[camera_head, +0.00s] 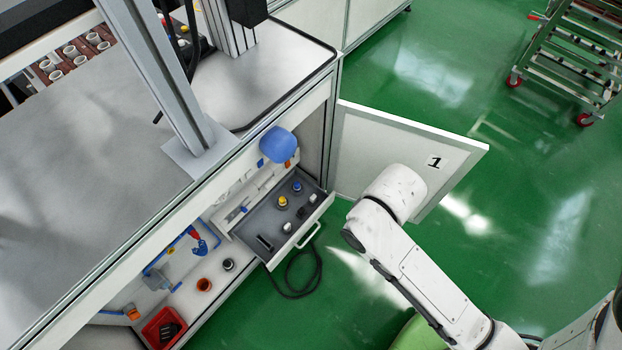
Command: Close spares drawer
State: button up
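The spares drawer (262,222) is pulled out of the open cabinet under the bench. Its grey tray holds a yellow-topped piece (283,202), a blue-topped piece (297,186) and several small dark or pale parts. The white drawer front (302,232) faces the lower right and carries a pale bar handle (309,236). My white arm comes in from the lower right, and its visible bend is right of the drawer with a gap between them. My gripper does not show, so its state and place are hidden.
A cabinet door (400,155) marked 1 stands open beside the drawer. A blue rounded object (278,145) is at the cabinet's upper edge. A red bin (163,327) and a brown cup (203,285) sit lower left. A black cable (300,290) lies below the drawer.

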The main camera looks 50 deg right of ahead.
aim_at(262, 231)
jog(key=k+l, duration=0.25)
jog(key=k, duration=0.15)
jog(key=k+l, duration=0.25)
jog(key=k, duration=0.2)
jog(key=i+l+z, duration=0.35)
jog(key=i+z, duration=0.15)
